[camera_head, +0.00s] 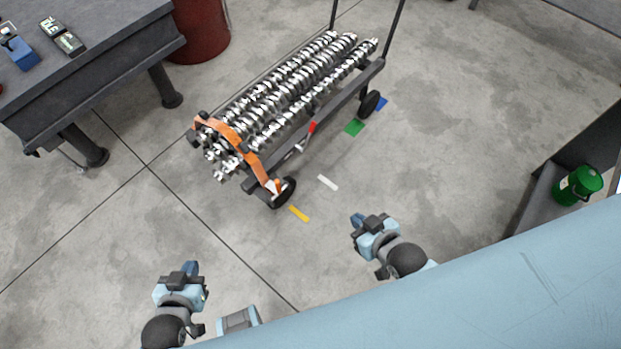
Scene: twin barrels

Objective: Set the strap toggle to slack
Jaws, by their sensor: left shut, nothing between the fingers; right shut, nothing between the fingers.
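A low cart (338,98) carries several shiny metal shafts (290,88) lying side by side. An orange strap (250,158) runs across the near end of the shafts and down to the cart's side by a black wheel. A small light-coloured piece, perhaps the strap toggle (275,187), shows at the strap's lower end; its setting is too small to tell. My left gripper (190,268) is shut and empty over bare floor, below and left of the cart. My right gripper (358,219) is shut and empty, right of and below the strap's lower end, apart from the cart.
A dark table (95,55) stands at the upper left, with a red barrel (200,30) behind it. A green can (577,186) sits on a shelf at right. Coloured floor marks (299,214) lie beside the cart.

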